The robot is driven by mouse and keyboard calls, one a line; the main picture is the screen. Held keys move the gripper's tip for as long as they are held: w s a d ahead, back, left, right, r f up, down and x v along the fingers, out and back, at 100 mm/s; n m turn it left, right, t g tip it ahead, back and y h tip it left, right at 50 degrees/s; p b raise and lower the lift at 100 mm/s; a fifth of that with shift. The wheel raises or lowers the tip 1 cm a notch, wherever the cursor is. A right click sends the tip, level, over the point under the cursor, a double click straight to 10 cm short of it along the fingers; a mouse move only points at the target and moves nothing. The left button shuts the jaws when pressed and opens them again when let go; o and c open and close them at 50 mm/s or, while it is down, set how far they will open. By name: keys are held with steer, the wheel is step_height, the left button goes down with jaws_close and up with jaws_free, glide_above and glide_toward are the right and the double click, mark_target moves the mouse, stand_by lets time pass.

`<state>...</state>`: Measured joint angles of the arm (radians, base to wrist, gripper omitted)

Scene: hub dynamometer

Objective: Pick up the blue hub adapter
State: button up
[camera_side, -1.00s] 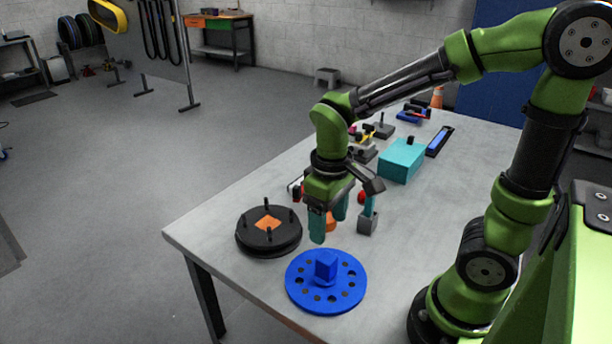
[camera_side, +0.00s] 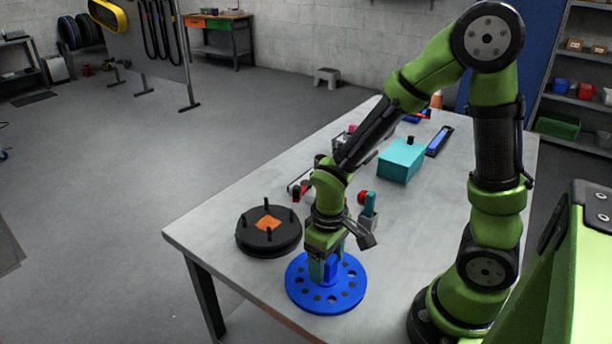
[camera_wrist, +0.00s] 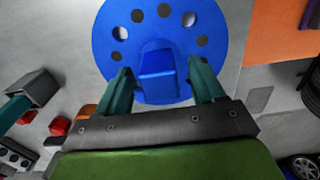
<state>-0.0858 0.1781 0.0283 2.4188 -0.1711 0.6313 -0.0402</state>
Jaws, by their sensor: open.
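The blue hub adapter (camera_side: 325,299) is a round disc with a ring of holes and a raised block in its middle. It lies flat near the table's front corner. My gripper (camera_side: 325,271) is directly above it, pointing down. In the wrist view the adapter (camera_wrist: 113,45) fills the top middle. The two teal fingers of my gripper (camera_wrist: 160,80) are open, one on each side of the block (camera_wrist: 158,70). I cannot tell whether they touch it. In the side view the gripper partly hides the block.
A black round hub (camera_side: 270,246) with upright studs and an orange square centre stands just left of the adapter. A grey block with a teal peg (camera_side: 369,212) stands behind my gripper. A teal box (camera_side: 402,160) is farther back. The table's front edge is close to the adapter.

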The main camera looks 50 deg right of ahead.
jaws_close()
steer(key=shift+r, duration=0.1)
stand_by(0.4)
step_height(320, 180, up, 10)
stand_by(0.5)
